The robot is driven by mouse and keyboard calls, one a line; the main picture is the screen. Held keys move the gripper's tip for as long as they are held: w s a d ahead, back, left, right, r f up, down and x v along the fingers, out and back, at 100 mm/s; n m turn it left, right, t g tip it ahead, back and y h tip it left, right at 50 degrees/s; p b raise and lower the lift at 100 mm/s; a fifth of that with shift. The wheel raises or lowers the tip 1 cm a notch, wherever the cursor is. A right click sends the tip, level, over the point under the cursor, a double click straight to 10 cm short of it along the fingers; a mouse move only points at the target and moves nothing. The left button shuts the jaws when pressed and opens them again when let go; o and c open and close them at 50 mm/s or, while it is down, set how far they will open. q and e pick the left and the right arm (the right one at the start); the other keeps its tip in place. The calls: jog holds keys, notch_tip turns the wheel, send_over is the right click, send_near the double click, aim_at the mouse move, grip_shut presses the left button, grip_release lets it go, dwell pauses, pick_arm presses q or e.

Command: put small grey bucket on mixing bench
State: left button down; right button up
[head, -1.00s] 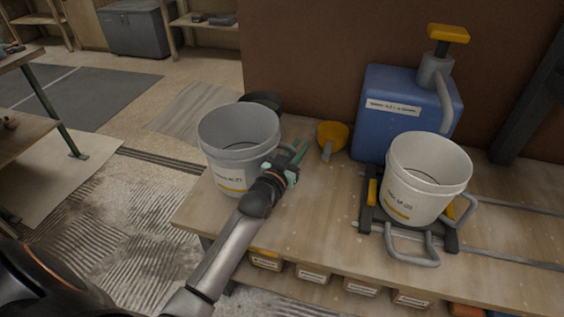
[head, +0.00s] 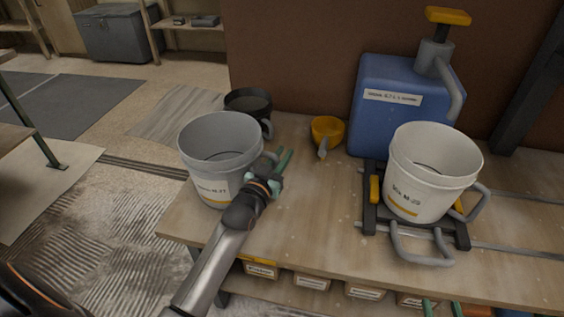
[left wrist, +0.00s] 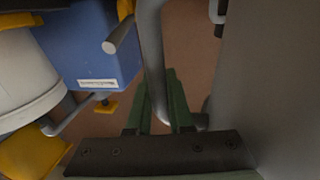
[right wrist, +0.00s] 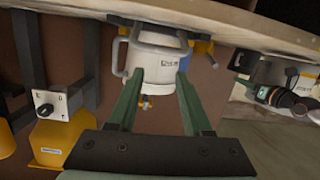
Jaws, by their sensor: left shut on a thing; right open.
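The small grey bucket (head: 222,185) is upright over the left end of the wooden mixing bench (head: 300,225). I cannot tell whether its base touches the bench top. My left gripper (head: 284,162) is shut on its grey side handle. In the left wrist view the bar of the handle (left wrist: 152,50) passes between the fingers (left wrist: 157,95), and the grey bucket wall (left wrist: 270,80) fills the right side. My right gripper (head: 441,306) is open and empty; its tips show low at the bench's front edge. It also shows in the right wrist view (right wrist: 157,85).
A black bucket (head: 248,104) stands close behind the grey one. A yellow scoop (head: 327,130), a blue container (head: 400,125) with a pump and a white bucket (head: 425,175) in a dark frame are to the right. Bare bench lies between the grey bucket and that frame.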

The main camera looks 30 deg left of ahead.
pick_arm(q)
jog(key=shift+f+b, duration=0.65)
pick_arm(e)
notch_tip(320, 180, up, 9)
jog(key=w+n+t+y, duration=0.1)
jog(key=t, duration=0.2)
jog(key=shift+a+n+t+y, duration=0.3)
jog(key=shift+n+t+y, duration=0.1)
jog(key=shift+r, duration=0.15)
pick_arm(q)
jog(key=c, duration=0.8)
grip_release()
jog(key=shift+f, duration=0.15)
